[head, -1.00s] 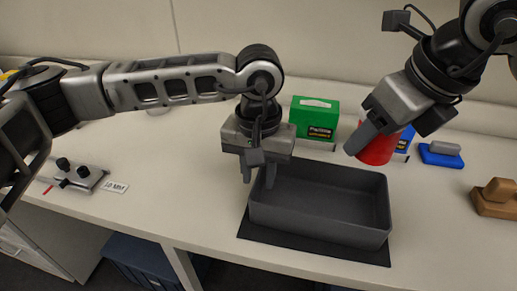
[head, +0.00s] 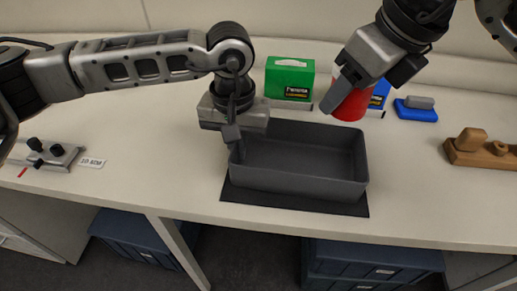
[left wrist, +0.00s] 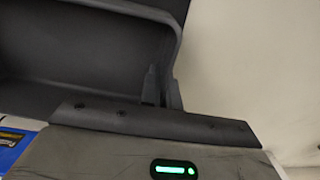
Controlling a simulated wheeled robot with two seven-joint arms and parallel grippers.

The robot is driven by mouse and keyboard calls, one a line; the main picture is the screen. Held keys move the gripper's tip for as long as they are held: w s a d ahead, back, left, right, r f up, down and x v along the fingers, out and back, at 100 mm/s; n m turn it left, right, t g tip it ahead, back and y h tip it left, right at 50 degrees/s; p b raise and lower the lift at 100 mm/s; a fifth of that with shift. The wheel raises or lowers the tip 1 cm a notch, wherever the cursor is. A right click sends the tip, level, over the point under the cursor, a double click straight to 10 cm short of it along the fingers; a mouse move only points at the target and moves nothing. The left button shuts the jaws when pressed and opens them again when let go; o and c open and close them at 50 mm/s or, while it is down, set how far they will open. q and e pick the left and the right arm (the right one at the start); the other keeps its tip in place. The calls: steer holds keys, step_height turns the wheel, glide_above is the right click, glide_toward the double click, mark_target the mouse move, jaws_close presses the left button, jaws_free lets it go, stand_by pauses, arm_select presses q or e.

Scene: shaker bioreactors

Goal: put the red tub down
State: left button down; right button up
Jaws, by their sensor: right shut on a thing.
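The red tub (head: 351,104) is held tilted in my right gripper (head: 338,95), behind the back right corner of the dark grey bin. Whether its base touches the table cannot be told. Part of its top is hidden by the gripper. My left gripper (head: 236,150) points down at the left wall of the bin (head: 300,180). In the left wrist view its fingertips (left wrist: 163,90) are close together by the bin's rim (left wrist: 175,45). Whether they touch or grip the rim cannot be told.
The bin looks empty and stands on a black mat (head: 295,202). A green box (head: 289,78) and a partly hidden blue box (head: 380,93) stand behind. A blue-and-grey block (head: 416,110) and a wooden piece (head: 480,148) lie right. A grey device (head: 45,153) lies left.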

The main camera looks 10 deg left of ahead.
step_height(320, 180, down, 3)
steer(key=n+g, duration=0.1)
steer(key=n, duration=0.3)
steer(key=shift+a+r+g+y, duration=0.1)
steer(key=shift+r+g+y, duration=0.05)
steer(key=shift+g+y, duration=0.2)
steer(key=f+n+g, duration=0.1)
steer(key=f+n, duration=0.1)
steer(key=n, duration=0.1)
steer(key=shift+y, duration=0.25)
glide_toward(315, 169)
steer(key=x, duration=0.5)
steer(key=shift+a+f, duration=0.15)
steer(key=shift+f, duration=0.05)
steer(key=shift+f, duration=0.15)
steer(key=o, duration=1)
steer(key=shift+o, duration=0.2)
steer(key=v, duration=1.2)
